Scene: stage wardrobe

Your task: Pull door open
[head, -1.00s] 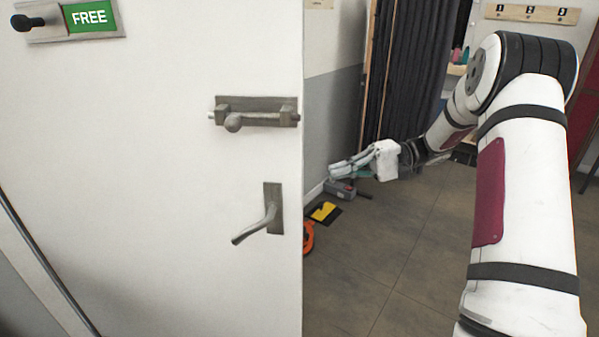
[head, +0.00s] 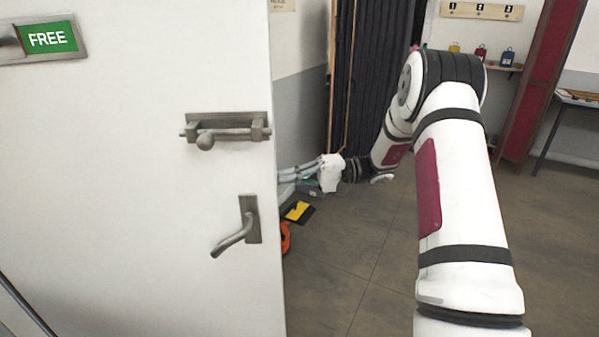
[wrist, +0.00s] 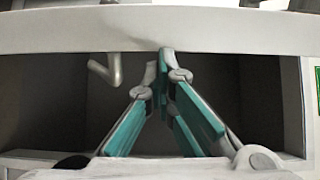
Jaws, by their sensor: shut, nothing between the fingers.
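The white door (head: 110,190) fills the left of the head view and stands ajar. A bent lever handle (head: 234,240) and a grey slide bolt (head: 228,131) are near its free edge. My gripper (head: 283,175) is at that edge between bolt and lever height, its fingertips partly hidden behind the door. In the wrist view, my gripper (wrist: 163,62) is shut and empty, with teal finger pads together. Its tips are at a white band that looks like the door edge (wrist: 230,32); contact is unclear. A lever (wrist: 106,72) shows left of the tips.
A green FREE sign (head: 48,39) is on the door. Beyond it are a grey wall, a dark curtain (head: 375,75) and a yellow-and-black object (head: 298,211) by an orange one (head: 285,238) on the floor. Open floor (head: 350,265) lies right of the door.

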